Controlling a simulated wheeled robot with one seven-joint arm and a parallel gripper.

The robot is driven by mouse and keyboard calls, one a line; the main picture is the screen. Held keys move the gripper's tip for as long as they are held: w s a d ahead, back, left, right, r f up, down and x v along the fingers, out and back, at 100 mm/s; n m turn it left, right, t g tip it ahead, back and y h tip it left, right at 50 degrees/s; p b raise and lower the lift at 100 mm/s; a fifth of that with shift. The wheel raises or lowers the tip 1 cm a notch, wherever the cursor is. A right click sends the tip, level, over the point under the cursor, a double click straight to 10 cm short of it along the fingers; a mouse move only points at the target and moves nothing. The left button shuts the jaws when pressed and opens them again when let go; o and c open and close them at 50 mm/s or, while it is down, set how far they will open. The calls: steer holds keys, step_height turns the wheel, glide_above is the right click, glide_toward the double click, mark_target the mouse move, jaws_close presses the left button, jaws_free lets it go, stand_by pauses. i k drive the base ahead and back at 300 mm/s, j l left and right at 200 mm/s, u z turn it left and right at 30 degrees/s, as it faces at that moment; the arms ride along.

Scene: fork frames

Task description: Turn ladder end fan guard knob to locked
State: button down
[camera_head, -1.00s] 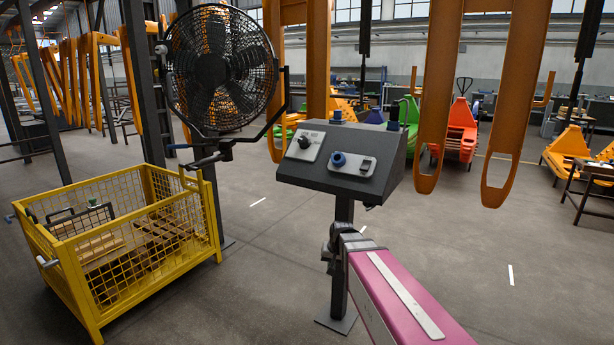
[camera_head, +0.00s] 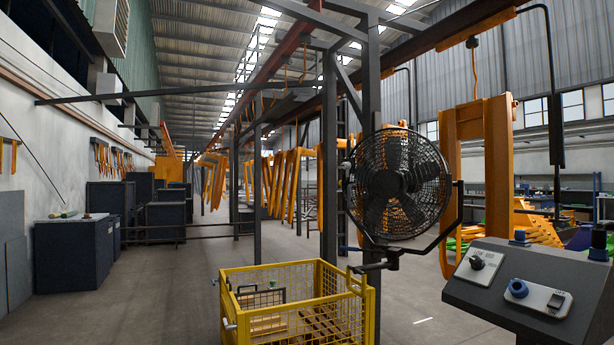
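A black caged fan (camera_head: 400,183) stands right of centre, held in a dark bracket beside a dark post (camera_head: 329,165). The fan's round wire guard faces me. A small dark fitting (camera_head: 391,259) with a short handle-like part sits below the fan. A guard knob and its locked or unlocked setting are too small to make out. A dark control box (camera_head: 500,305) at the lower right carries a black knob (camera_head: 477,262) on a light plate and a blue knob (camera_head: 518,288) on another plate. My gripper is not in view.
A yellow mesh crate (camera_head: 222,300) stands on the floor in front of the fan, with loose items inside. Orange frames (camera_head: 447,130) hang behind the fan. Dark cabinets (camera_head: 75,255) line the left wall. Open floor (camera_head: 150,310) lies left of the crate.

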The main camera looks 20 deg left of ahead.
mark_target(347, 166)
steer(key=u, duration=0.8)
